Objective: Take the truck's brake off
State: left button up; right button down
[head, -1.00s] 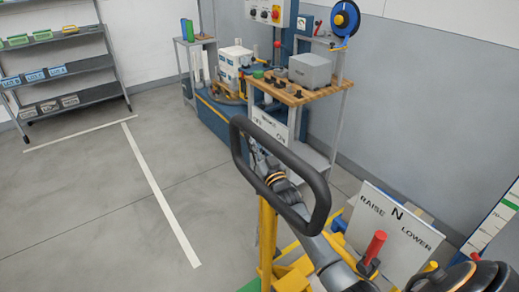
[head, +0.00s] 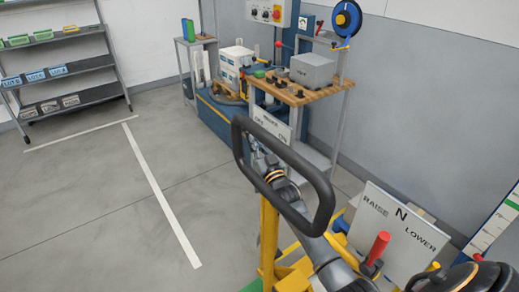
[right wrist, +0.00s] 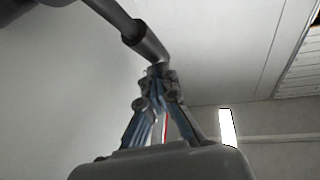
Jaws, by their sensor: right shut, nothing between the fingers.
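The truck (head: 268,240) has a yellow mast and a black loop handle (head: 325,195). A white plate with brake lettering and an off/on marking (head: 272,124) shows behind the top of the loop, partly covered by it. My right arm reaches up behind the loop. My right gripper (head: 254,148) is near the loop's upper left side, just below the plate, and partly hidden. In the right wrist view its fingers (right wrist: 160,75) meet at the tips, shut and empty, close to the end of a grey bar (right wrist: 145,38); I cannot tell if they touch it. My left gripper is not seen.
A red lever (head: 378,247) stands by a white raise/N/lower plate (head: 398,230) at lower right. A workbench (head: 300,95) with a grey box stands behind the truck. A shelf rack (head: 65,70) is at far left. The floor on the left is clear.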

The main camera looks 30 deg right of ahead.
jog(key=v, duration=1.2)
